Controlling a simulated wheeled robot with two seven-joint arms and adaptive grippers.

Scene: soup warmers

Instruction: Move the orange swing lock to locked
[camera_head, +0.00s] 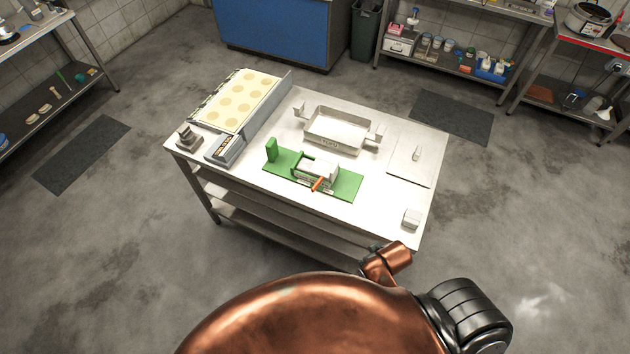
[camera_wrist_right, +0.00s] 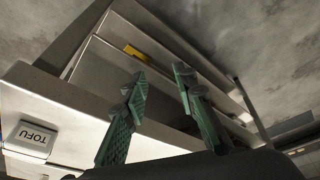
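The orange swing lock (camera_head: 318,184) is a small lever at the front of a white-and-green press-like device (camera_head: 317,170) on a green base plate (camera_head: 345,186) on the table. It slants; whether it is locked cannot be told at this size. My right gripper (camera_wrist_right: 159,77) shows in the right wrist view with two green ridged fingers apart and nothing between them. It is by the table's edge, well away from the lock. The lock is not visible in the right wrist view. My left gripper is in neither view.
A white block marked TOFU (camera_wrist_right: 32,138) sits near the table corner; it also shows in the head view (camera_head: 412,218). A metal tray (camera_head: 335,131) stands behind the green base. A spotted board (camera_head: 240,100) and a grey device (camera_head: 225,149) stand left. The table's front right is mostly clear.

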